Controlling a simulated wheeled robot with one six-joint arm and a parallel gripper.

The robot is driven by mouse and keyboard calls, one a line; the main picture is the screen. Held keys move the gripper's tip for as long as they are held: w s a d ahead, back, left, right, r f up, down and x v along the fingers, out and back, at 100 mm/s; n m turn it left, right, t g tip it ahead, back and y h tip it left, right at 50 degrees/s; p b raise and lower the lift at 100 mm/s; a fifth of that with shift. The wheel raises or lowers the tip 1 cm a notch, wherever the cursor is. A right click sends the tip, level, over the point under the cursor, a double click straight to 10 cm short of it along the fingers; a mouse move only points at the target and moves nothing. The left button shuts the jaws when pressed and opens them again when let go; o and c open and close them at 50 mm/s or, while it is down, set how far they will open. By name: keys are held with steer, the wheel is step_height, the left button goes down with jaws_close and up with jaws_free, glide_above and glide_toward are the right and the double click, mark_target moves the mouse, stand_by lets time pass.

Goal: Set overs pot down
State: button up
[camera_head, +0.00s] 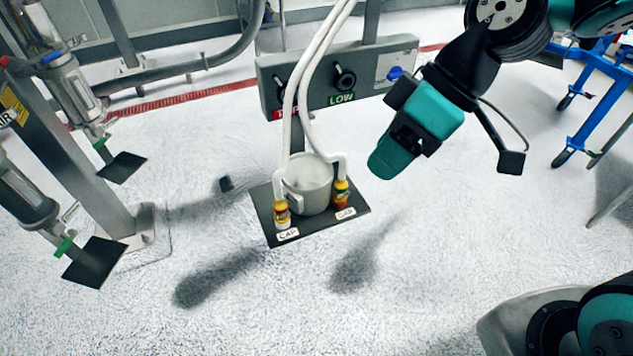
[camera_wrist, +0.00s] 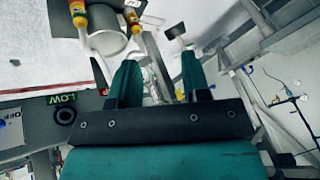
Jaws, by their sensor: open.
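The inside of the pot cannot be made out.
Steel machinery (camera_head: 75,130) stands left, a blue trolley (camera_head: 585,90) right. The front floor is clear.

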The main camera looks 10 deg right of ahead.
steer(key=w+d+f+n+t+y+p, duration=0.1)
steer(key=w+d+f+n+y, duration=0.15)
steer(key=w+f+n, duration=0.6)
steer(key=m, duration=0.4)
glide_toward(298, 193)
steer(key=x, duration=0.2)
steer(key=shift+n+t, duration=0.25)
steer(key=shift+t, duration=0.05)
steer(key=shift+p+x, duration=0.6)
steer(key=shift+x, duration=2.6)
steer(key=shift+d+f, duration=0.15)
steer(key=shift+d, duration=0.1)
jaws_close()
